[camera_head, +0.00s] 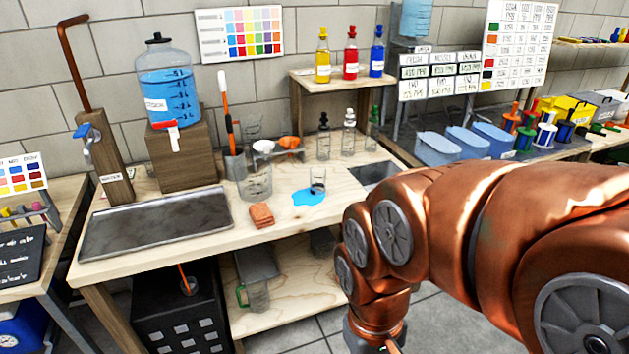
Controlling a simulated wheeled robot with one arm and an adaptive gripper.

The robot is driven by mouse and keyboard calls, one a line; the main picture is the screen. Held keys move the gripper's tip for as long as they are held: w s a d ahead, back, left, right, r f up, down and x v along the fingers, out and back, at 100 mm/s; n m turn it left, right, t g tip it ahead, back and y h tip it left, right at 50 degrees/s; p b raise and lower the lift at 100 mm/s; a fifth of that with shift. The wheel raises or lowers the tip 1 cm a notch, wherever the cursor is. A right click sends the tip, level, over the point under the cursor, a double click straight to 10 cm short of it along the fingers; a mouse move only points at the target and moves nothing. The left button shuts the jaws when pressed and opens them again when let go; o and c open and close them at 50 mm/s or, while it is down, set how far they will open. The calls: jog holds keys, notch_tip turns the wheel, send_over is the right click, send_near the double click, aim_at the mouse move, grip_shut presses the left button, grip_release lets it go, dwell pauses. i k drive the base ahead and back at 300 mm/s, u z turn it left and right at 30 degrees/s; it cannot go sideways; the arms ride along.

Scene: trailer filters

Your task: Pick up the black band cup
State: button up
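A small clear cup (318,181) stands upright on the wooden workbench, at the edge of a blue puddle (303,197). A thin dark line shows near its top, but it is too small to tell for sure that this is the black band. My copper-coloured arm reaches in from the right and bends down in front of the bench. Only the grey top of my gripper (372,343) shows at the bottom edge, well below and to the right of the cup. Its fingers are cut off by the frame, and I see nothing held.
A larger clear beaker (256,181) and a folded orange-brown cloth (262,215) are left of the cup. A metal tray (157,222) lies on the left of the bench. Stoppered bottles (348,132) stand behind. A sink opening (376,172) is to the right.

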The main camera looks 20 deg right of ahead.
aim_at(318, 181)
jog(key=k, duration=0.55)
jog(key=u, duration=0.6)
jog(key=i, duration=1.8)
jog(key=z, duration=0.75)
jog(key=i, duration=0.25)
jog(key=z, duration=0.3)
